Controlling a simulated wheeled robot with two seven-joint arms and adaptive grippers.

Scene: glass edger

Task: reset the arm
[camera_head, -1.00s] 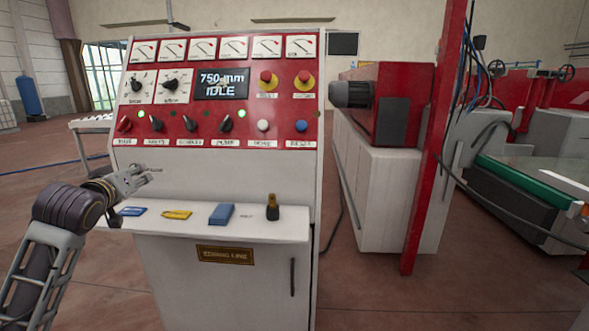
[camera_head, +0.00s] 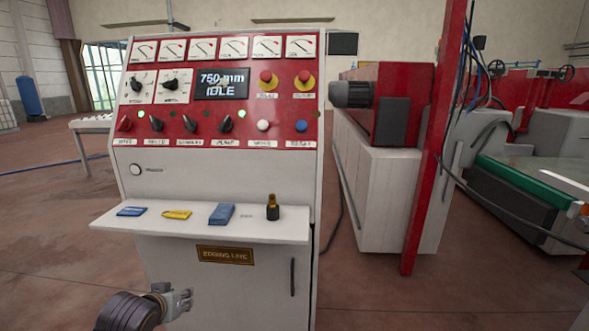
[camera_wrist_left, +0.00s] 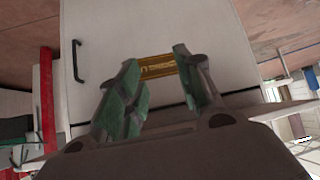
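My left gripper (camera_head: 178,299) is low in front of the white cabinet door of the control console (camera_head: 225,180), below its shelf. In the left wrist view the left gripper (camera_wrist_left: 160,95) shows its two green-padded fingers apart with nothing between them. The brass-coloured name plate (camera_wrist_left: 157,66) shows beyond the fingertips; in the head view the name plate (camera_head: 226,255) is to the right of and above the gripper. My right gripper is not in view.
The shelf (camera_head: 180,229) juts from the console above my left gripper. On it are a blue packet (camera_head: 132,211), a yellow packet (camera_head: 177,214), a blue block (camera_head: 222,213) and a dark bottle (camera_head: 272,208). A red post (camera_head: 432,150) stands to the right.

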